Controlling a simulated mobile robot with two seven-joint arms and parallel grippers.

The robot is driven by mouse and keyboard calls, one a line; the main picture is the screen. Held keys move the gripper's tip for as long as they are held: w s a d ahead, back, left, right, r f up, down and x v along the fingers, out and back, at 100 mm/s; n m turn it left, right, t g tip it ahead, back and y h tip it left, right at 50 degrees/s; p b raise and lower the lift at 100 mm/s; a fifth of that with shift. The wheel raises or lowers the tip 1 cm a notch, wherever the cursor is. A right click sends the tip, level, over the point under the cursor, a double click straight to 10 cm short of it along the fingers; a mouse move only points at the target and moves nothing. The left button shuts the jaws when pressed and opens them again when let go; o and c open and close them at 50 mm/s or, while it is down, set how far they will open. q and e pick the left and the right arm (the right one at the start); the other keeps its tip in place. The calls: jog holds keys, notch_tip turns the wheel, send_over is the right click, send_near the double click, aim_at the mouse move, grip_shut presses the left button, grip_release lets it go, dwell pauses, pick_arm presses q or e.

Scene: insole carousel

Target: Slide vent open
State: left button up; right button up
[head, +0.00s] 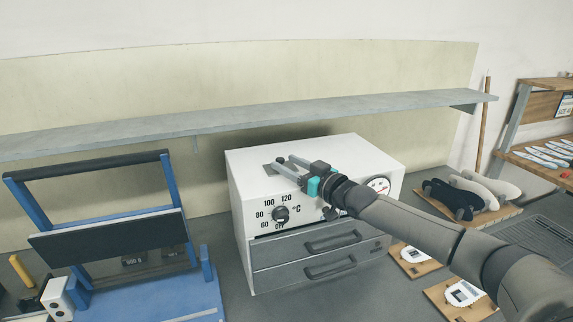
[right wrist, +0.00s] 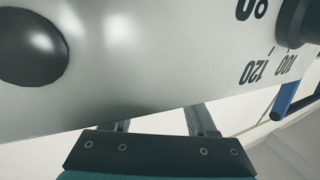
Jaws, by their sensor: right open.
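The white oven (head: 245,185) stands on the bench with a temperature dial (head: 281,214) on its front. A small grey plate (head: 268,170), which looks like the vent slide, lies on the oven's top and is partly covered by my gripper. My right gripper (head: 279,164) is open and empty, with its fingers over the top beside the plate. I cannot tell whether they touch it. In the right wrist view the fingers (right wrist: 162,118) show beyond the edge of the oven's front (right wrist: 150,70); the plate is not seen there. My left gripper is not in view.
A grey shelf (head: 250,111) runs along the wall above the oven. A blue frame (head: 176,215) stands to the left. Boards with dark and pale foot-shaped forms (head: 490,187) lie to the right. A dark round part (right wrist: 30,48) sits on the oven's front.

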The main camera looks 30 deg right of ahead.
jog(key=shift+w, duration=0.45)
jog(key=shift+c, duration=0.4)
grip_shut()
dwell(0.9)
